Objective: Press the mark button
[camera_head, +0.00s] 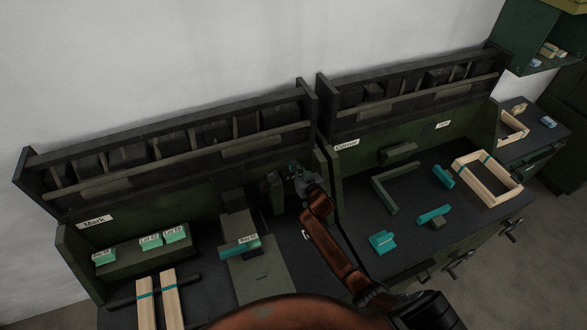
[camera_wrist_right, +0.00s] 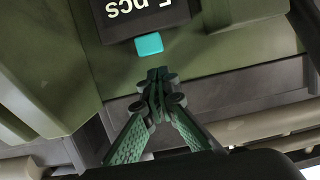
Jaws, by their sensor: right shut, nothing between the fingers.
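My right gripper (camera_head: 296,172) is at the back of the Mark station, near its right side wall. In the right wrist view the gripper (camera_wrist_right: 157,76) has its fingertips together, with nothing between them. A small teal button (camera_wrist_right: 149,44) sits just beyond the fingertips, on a green housing below a dark panel (camera_wrist_right: 140,14) with upside-down "pcs" lettering. A gap seems to show between fingertips and button; contact cannot be told for sure. In the head view the button is not clearly visible around the gripper. My left gripper is not in view.
The Mark bench holds teal labelled blocks (camera_head: 151,242), a teal piece (camera_head: 240,247) on a grey fixture and two wooden slats (camera_head: 172,299). The bench to the right holds a wooden frame (camera_head: 487,177) and teal parts (camera_head: 433,215). A divider wall (camera_head: 333,185) stands close to my gripper.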

